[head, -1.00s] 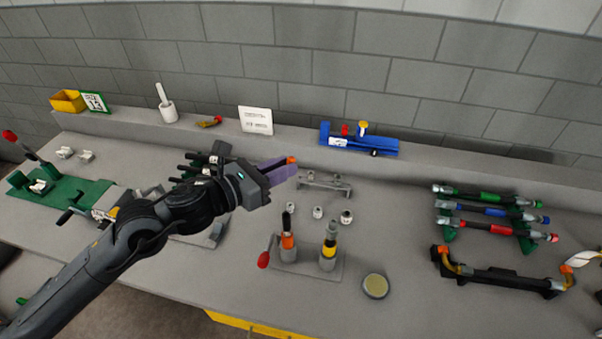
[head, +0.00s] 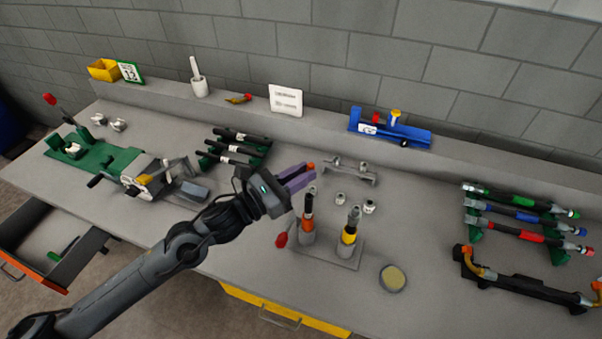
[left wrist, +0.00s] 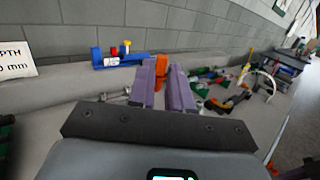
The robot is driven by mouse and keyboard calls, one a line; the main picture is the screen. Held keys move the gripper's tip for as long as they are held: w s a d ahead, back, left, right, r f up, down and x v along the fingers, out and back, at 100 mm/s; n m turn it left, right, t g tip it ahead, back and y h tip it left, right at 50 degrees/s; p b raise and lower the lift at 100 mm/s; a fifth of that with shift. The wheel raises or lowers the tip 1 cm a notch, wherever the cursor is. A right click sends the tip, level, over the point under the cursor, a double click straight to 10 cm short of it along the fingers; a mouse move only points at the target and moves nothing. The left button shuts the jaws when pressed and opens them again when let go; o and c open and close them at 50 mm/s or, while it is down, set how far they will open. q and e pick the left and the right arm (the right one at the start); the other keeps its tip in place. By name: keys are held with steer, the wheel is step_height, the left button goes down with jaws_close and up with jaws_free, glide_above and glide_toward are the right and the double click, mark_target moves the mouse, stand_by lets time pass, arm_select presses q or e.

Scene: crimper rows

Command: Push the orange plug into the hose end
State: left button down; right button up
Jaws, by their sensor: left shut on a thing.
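My left gripper (head: 298,178) is shut on the small orange plug (head: 311,166), above the middle of the bench. The plug shows at the tips of the purple fingers in the left wrist view (left wrist: 161,68), apart from any hose. A black hose assembly (head: 520,281) with amber elbow fittings lies at the right front of the bench. Orange shows on its left end (head: 467,251) and right end (head: 597,286), the latter cut by the picture edge. I cannot tell which end is open. My right gripper is not in view.
Below the gripper stand upright orange-banded (head: 307,230) and yellow-banded (head: 350,228) fittings on a plate. A round dish (head: 392,278) lies to their right. Green, blue and red hoses sit on a rack (head: 476,230). Bench is clear between dish and rack.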

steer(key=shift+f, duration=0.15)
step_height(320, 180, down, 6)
steer(key=b, duration=0.5)
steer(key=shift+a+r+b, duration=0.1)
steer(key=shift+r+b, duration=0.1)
steer(key=shift+b, duration=0.2)
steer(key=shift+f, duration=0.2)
stand_by(0.6)
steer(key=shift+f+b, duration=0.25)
steer(key=shift+b, duration=0.2)
stand_by(0.3)
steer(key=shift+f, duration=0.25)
stand_by(0.6)
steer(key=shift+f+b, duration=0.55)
steer(key=shift+b, duration=0.25)
